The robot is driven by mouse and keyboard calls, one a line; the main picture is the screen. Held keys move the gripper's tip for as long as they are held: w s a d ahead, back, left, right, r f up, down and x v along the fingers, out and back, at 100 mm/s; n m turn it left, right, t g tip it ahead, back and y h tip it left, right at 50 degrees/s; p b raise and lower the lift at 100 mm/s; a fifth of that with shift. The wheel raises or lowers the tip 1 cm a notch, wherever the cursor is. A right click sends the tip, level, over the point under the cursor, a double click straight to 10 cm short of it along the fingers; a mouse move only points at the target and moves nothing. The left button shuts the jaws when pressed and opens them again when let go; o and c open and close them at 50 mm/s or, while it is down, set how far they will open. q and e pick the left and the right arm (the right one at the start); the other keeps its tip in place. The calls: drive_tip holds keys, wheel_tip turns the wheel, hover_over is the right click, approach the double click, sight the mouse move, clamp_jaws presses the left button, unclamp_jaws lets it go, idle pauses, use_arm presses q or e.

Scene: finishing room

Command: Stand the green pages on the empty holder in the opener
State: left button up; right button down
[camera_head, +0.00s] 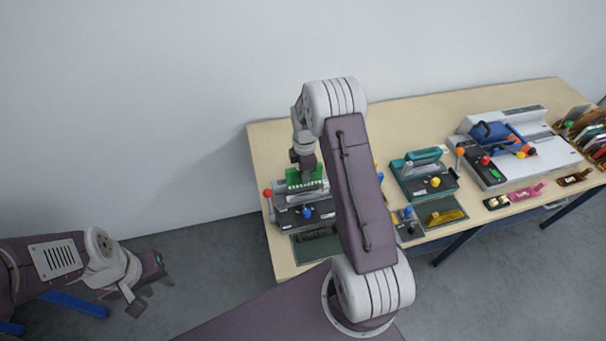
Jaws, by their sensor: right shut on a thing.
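My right gripper (303,163) is shut on the green pages (305,178), which hang upright below it. The pages are right over the grey opener (290,218) at the left end of the table. Whether they touch its holder cannot be told from this angle. My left gripper (150,287) is open and empty, low at the left, away from the table.
On the wooden table (430,113) a teal machine (418,165) stands right of my arm. A yellow piece (446,216) lies on a dark mat. A large white and blue machine (530,150), small pink and brown items and a full rack (590,138) are further right.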

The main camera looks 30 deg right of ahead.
wheel_tip(320, 180, down, 5)
drive_tip(key=b, duration=0.3)
drive_tip(key=shift+f+b, duration=0.15)
drive_tip(key=shift+b, duration=0.25)
drive_tip(key=shift+f, duration=0.15)
idle(0.6)
drive_tip(key=shift+f+b, duration=0.3)
drive_tip(key=shift+f, duration=0.25)
idle(0.3)
drive_tip(key=c, duration=1.6)
unclamp_jaws()
drive_tip(key=shift+c, duration=0.2)
drive_tip(key=shift+r, duration=0.15)
